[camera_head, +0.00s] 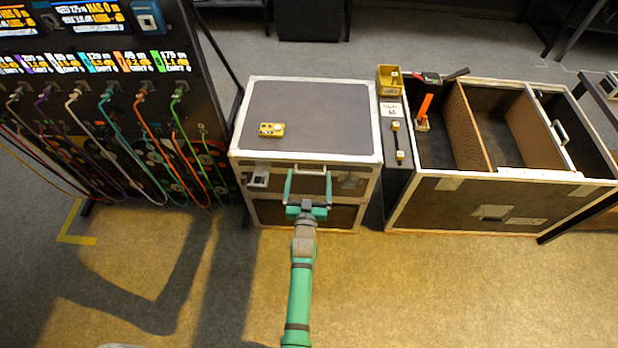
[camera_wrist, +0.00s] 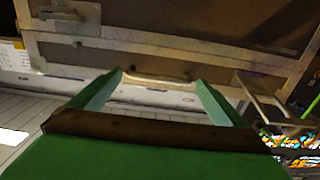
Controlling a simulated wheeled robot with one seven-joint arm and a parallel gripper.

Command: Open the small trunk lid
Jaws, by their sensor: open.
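The small trunk (camera_head: 250,165) stands left of the large open case, with its grey lid (camera_head: 325,115) shut and edged in pale metal. A light handle (camera_head: 311,171) is on its front, just under the lid edge. My gripper (camera_head: 308,173) is at the trunk's front, with its two green fingers apart on either side of the handle. In the wrist view the handle (camera_wrist: 156,77) shows between the fingertips (camera_wrist: 157,80). I cannot tell whether the fingers touch it. My gripper is empty.
A small yellow device (camera_head: 271,130) lies on the trunk lid. The large open case (camera_head: 500,205) with dividers stands to the right. A rack with coloured hanging cables (camera_head: 120,100) stands to the left. The floor (camera_head: 430,290) in front is clear.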

